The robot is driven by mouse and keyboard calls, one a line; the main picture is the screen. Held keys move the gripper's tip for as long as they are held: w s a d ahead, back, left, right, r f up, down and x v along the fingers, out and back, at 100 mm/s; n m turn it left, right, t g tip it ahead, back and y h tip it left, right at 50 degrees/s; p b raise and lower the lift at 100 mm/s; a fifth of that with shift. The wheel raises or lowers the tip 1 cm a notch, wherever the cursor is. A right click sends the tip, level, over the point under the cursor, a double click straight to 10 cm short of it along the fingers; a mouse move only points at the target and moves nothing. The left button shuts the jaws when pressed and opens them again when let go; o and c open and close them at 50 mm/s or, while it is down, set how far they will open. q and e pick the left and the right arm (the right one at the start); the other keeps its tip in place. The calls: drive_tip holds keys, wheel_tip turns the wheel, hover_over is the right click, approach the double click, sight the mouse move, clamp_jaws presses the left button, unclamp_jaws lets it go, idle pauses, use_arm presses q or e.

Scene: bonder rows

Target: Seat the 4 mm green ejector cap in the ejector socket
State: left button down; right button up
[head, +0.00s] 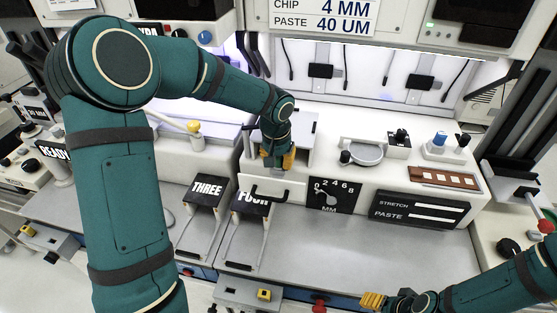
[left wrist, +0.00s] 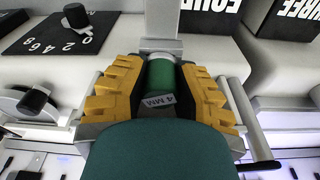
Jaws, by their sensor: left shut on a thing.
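My left gripper (head: 278,158) is over the white bench, near the grey plate (head: 303,128) and above the FOUR block. In the left wrist view its yellow fingers (left wrist: 160,85) are shut on the green ejector cap (left wrist: 163,82), one on each side. A pale round end shows at the cap's far side, in line with a light grey upright part (left wrist: 163,18). I cannot tell whether they touch or whether this is the ejector socket. My right gripper (head: 372,300) is low in the head view; its opening is unclear.
The FOUR block (head: 252,204) and THREE block (head: 205,190) stand at the front. A dial panel (head: 333,196) and STRETCH/PASTE panel (head: 420,209) are to their right. A black handle (head: 268,196) lies close below my left gripper. The grey front shelf (head: 330,246) has free room.

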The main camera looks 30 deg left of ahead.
use_arm(q)
drive_tip(key=c, duration=0.8)
unclamp_jaws()
drive_tip(key=shift+f, duration=0.1)
wheel_tip(320, 180, up, 12)
drive_tip(key=s, duration=0.1)
drive_tip(key=shift+s, duration=0.4)
drive_tip(key=shift+d, duration=0.15)
idle(0.5)
